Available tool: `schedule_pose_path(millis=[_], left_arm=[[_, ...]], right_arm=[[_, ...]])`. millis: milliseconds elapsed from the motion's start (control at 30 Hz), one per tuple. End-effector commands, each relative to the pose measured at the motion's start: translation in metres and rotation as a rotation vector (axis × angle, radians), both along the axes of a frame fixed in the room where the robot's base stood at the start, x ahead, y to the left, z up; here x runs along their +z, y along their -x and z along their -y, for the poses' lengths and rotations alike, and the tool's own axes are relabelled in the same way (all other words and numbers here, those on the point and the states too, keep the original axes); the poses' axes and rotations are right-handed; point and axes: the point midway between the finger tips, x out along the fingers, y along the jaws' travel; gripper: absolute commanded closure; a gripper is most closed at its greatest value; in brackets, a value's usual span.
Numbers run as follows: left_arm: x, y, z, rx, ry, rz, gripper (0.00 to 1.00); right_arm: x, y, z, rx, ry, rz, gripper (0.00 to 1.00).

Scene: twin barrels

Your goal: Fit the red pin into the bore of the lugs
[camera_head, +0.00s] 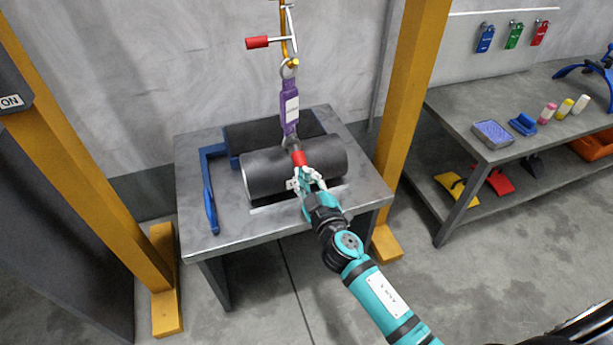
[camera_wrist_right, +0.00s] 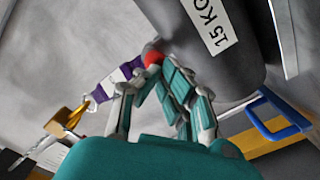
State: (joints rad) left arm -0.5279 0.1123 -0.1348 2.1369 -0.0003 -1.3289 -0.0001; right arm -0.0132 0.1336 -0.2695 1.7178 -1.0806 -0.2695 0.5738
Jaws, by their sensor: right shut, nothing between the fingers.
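The red pin (camera_head: 299,158) shows as a short red piece over the front dark barrel (camera_head: 262,174), just below the purple strap (camera_head: 290,105). Dark lugs (camera_head: 291,143) sit at the strap's lower end, touching or very near the pin; their bore is hidden. My right gripper (camera_head: 306,178) is shut and empty, its fingertips right at the pin's near end. In the right wrist view, the red end (camera_wrist_right: 153,58) shows just beyond the fingertips (camera_wrist_right: 152,76), beside the barrel (camera_wrist_right: 232,60) with a "15 KG" label. I cannot tell how deep the pin sits. My left gripper is out of view.
A second barrel (camera_head: 245,133) lies behind on the grey table (camera_head: 205,235), beside a blue frame (camera_head: 209,185). Yellow posts (camera_head: 410,100) stand at both sides. A workbench (camera_head: 465,115) stands right.

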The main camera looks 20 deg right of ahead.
Motion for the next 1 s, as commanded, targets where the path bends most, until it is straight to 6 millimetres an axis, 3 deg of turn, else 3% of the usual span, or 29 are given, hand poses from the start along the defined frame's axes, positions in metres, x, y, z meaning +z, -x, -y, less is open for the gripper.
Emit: schedule_pose_path(millis=[800,1000], left_arm=[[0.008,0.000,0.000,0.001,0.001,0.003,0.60],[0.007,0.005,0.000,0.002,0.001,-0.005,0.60]], right_arm=[[0.001,-0.017,0.001,-0.003,0.000,0.002,1.00],[0.002,-0.013,0.002,-0.005,0.000,0.003,1.00]])
